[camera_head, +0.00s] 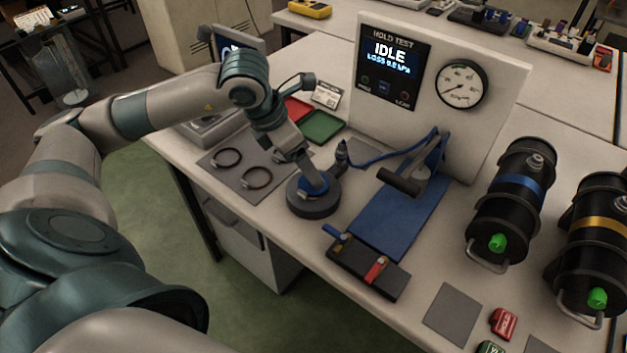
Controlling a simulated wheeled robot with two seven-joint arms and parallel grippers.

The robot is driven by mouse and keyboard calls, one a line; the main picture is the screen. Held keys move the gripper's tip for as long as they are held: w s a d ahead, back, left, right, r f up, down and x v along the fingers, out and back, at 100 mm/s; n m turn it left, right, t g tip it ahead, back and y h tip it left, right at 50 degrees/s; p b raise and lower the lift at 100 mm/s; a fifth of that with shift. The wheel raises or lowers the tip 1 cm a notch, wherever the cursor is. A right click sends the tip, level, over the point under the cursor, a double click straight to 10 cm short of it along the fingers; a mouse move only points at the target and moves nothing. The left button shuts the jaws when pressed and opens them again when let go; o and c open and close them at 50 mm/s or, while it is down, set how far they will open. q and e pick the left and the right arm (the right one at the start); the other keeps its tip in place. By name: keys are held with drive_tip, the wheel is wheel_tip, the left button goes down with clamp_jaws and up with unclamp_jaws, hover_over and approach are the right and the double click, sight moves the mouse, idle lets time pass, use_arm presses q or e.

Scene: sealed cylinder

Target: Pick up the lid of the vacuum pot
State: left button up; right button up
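A low, round, dark grey pot with a lid (307,203) stands on the table in the middle of the view. I cannot make out the seam between lid and pot. My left gripper (314,187) points down onto the middle of its top, where a blue ring shows around the fingertips. The fingers are small and partly hidden, so I cannot tell whether they are closed on anything. My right gripper is not in view.
Two ring seals lie on a grey mat (225,177) left of the pot. A blue hose (385,155), a blue plate (400,225) and a black valve block (365,268) are right of it. The test panel (390,60) reads IDLE.

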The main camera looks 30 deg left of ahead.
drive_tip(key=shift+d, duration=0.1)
use_arm(q)
drive_tip(key=shift+d+f, duration=0.1)
drive_tip(key=shift+f, duration=0.05)
drive_tip(key=shift+w+d+f+p, duration=0.15)
drive_tip(key=shift+f+p, duration=0.1)
drive_tip(key=shift+p, duration=0.05)
drive_tip(key=p+x, duration=0.1)
drive_tip(key=x, duration=0.2)
drive_tip(key=shift+d, duration=0.2)
drive_tip(key=shift+w+d+f, duration=0.1)
drive_tip(key=shift+w+f, duration=0.15)
drive_tip(key=shift+f, duration=0.25)
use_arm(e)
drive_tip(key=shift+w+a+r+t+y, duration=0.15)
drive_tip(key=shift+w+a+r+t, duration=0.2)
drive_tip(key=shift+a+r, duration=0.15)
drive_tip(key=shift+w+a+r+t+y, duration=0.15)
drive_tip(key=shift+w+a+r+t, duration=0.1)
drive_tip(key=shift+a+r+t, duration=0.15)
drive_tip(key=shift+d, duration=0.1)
use_arm(q)
drive_tip(key=c, duration=1.2)
